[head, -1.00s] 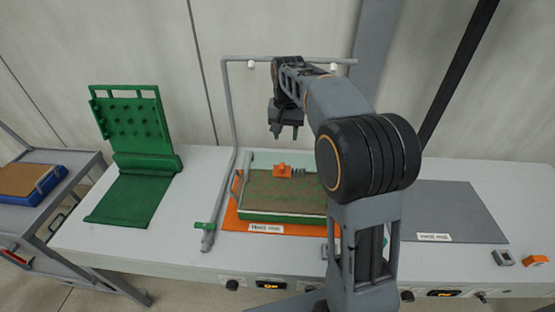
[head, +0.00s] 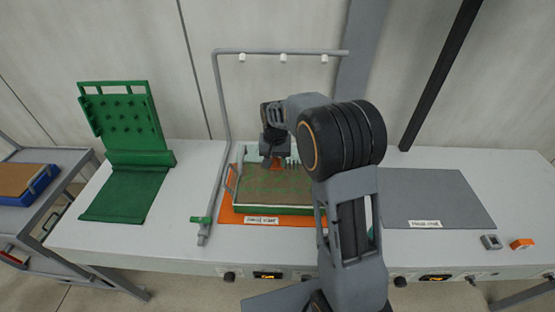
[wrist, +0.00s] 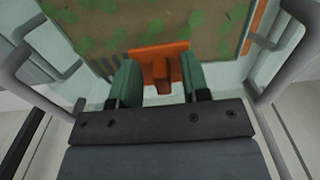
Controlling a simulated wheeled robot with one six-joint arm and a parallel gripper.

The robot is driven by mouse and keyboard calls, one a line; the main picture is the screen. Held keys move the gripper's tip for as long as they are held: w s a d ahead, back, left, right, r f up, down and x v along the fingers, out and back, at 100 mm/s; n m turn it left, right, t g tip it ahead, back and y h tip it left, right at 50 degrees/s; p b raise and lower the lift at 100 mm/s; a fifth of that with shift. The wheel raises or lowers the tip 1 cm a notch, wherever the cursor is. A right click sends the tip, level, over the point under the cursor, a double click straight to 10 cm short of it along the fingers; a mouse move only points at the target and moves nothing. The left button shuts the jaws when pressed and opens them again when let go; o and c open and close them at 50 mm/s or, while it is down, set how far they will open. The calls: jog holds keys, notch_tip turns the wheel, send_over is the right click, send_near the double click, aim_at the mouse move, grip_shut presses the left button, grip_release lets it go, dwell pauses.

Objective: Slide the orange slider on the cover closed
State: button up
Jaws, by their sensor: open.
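The orange slider (wrist: 158,67) shows in the wrist view as a flat plate with a raised knob, at the edge of the cover. In the head view only part of the slider (head: 278,163) shows beneath my gripper. The cover (wrist: 205,25) is a clear lid over a brown, green-spotted tray (head: 280,191). My gripper (wrist: 158,88) is open, its two green fingers on either side of the slider's knob, with gaps beside it. Whether the fingertips reach down to the plate's height I cannot tell.
The tray sits on an orange mat (head: 230,213) under a grey pipe frame (head: 218,100). A green pegged panel (head: 125,120) stands at left. A grey mat (head: 435,190) lies clear at right. Grey handles (wrist: 285,60) flank the cover.

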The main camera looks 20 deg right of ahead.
jog(key=shift+f, duration=0.1)
grip_shut()
dwell(0.4)
